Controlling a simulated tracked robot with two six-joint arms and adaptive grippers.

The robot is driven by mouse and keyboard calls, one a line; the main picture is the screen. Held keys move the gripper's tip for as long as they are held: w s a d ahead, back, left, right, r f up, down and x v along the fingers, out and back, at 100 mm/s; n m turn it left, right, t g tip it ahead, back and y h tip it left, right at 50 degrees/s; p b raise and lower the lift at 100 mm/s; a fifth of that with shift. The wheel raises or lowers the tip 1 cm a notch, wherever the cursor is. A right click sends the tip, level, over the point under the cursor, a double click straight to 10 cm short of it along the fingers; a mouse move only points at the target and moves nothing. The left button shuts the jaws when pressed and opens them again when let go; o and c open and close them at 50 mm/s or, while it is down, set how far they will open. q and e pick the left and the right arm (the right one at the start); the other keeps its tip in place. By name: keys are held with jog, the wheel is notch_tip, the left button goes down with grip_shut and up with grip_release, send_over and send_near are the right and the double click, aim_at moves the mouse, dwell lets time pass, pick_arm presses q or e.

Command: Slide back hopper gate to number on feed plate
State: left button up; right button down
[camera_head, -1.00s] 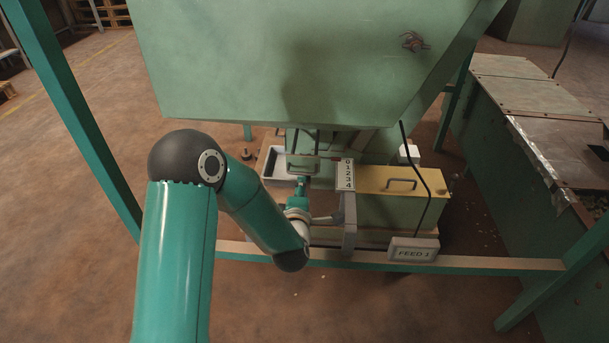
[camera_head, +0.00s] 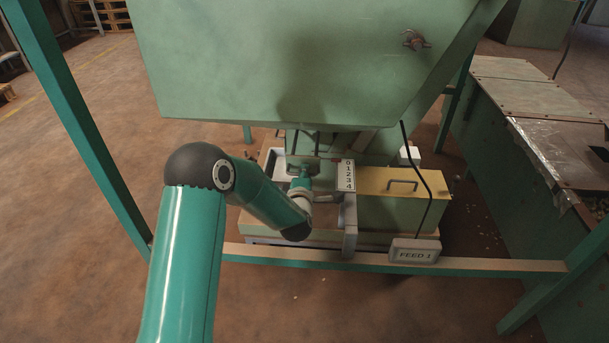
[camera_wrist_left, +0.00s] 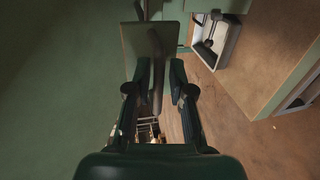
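The hopper (camera_head: 300,60) is a large green bin filling the top of the head view. My left gripper (camera_head: 301,182) is below it, at the gate's handle left of the number scale. In the left wrist view its fingers (camera_wrist_left: 160,85) stand either side of the grey handle bar (camera_wrist_left: 157,88), with a slight gap visible on the right. A green plate (camera_wrist_left: 137,42) lies beyond the bar. The gate's exact position is partly hidden by my gripper. The white scale (camera_head: 346,175) reads 0 to 4. The feed plate (camera_head: 414,251) reads FEED 1. My right gripper is out of view.
A yellow-topped box (camera_head: 405,182) with a handle sits right of the scale. A white-rimmed tray (camera_wrist_left: 220,42) lies beside the gate. Green frame rails (camera_head: 470,265) cross in front, and a black cable hangs to the feed plate. A green bin stands at right.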

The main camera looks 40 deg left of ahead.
pick_arm(q)
grip_shut()
